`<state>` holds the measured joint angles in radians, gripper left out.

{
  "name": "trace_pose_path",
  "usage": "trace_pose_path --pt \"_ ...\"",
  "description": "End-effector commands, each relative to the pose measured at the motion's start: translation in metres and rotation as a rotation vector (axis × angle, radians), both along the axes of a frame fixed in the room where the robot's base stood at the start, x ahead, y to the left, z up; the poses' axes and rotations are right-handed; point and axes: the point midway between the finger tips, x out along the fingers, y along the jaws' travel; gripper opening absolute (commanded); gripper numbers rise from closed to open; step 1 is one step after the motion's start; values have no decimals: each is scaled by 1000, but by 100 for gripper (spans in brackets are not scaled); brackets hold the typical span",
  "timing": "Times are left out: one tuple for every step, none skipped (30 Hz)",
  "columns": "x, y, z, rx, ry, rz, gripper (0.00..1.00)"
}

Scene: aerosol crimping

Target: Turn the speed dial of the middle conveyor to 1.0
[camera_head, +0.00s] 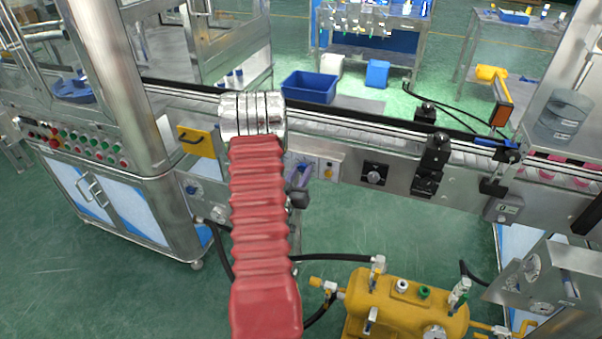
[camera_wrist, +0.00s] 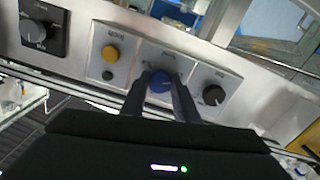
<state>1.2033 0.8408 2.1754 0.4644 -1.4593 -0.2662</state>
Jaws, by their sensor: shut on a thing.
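A blue dial knob (camera_wrist: 160,84) sits on a silver panel on the side of the conveyor (camera_head: 345,135). My gripper (camera_wrist: 161,78) is shut on this knob, with one dark finger on either side. The dial's printing is too small and blurred to read, so its setting cannot be told.
Beside the held knob are a yellow button (camera_wrist: 110,53) and a black knob (camera_wrist: 213,95). A separate square black dial (camera_head: 374,174) is farther right on the conveyor side in the head view. A yellow tank (camera_head: 405,305) with hoses stands below.

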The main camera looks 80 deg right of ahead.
Motion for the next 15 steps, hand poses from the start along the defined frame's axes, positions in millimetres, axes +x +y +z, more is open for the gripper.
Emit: trace_pose_path --pt "0 1 -2 7 23 0 5" --pt "0 1 -2 9 38 0 5" --pt "0 1 -2 10 53 0 5" --pt "0 1 -2 11 64 0 5" --pt "0 1 -2 12 72 0 5" --pt "0 1 -2 13 82 0 5" --pt "0 1 -2 14 89 1 5" --pt "0 1 -2 14 94 1 5" --pt "0 1 -2 15 99 1 5" --pt "0 1 -2 15 102 1 5" --pt "0 1 -2 15 104 1 5" --pt "0 1 -2 15 105 1 5" --pt "0 1 -2 15 106 1 5" --pt "0 1 -2 15 107 1 5" --pt "0 1 -2 15 107 1 5"
